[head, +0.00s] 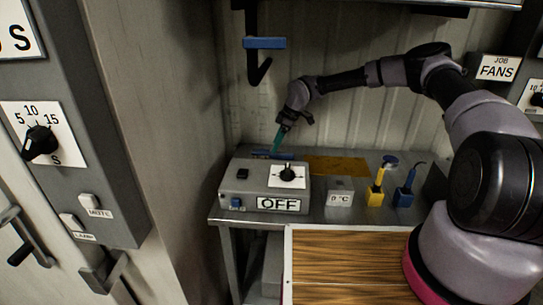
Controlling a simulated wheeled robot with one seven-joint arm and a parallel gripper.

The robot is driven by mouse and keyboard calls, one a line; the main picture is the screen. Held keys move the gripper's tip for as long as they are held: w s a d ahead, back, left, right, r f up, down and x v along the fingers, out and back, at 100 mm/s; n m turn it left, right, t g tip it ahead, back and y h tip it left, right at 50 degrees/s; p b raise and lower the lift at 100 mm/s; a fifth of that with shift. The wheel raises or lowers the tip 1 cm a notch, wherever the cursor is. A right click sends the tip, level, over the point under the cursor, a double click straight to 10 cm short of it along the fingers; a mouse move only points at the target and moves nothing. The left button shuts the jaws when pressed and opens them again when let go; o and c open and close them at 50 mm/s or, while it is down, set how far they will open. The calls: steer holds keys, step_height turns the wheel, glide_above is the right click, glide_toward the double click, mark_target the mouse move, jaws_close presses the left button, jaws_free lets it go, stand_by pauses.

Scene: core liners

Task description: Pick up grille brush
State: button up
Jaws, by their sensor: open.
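I cannot tell for certain which thing is the grille brush. A blue flat item (262,154) lies on the bench behind the grey OFF box, partly hidden by it. A tool with a dark round head (390,161) stands in a yellow holder (376,195) on the right of the bench. A thin dark handle (413,173) rises from a blue holder (405,195) beside it. My gripper (283,127) is open above the back left of the bench, pointing down. A slim teal piece (277,139) shows just below it; whether they touch is unclear.
The grey box (240,180) with a black knob and OFF label stands at the bench's front left. A small 0 °C box (340,198) is right of it. A yellow-brown mat (338,166) lies behind. A wood-topped surface (345,265) is in front. A blue-topped bracket (264,43) hangs above.

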steer(key=x, duration=0.4)
steer(key=shift+w+f, duration=0.1)
steer(key=shift+w, duration=0.05)
jaws_close()
step_height(320, 180, up, 10)
stand_by(0.6)
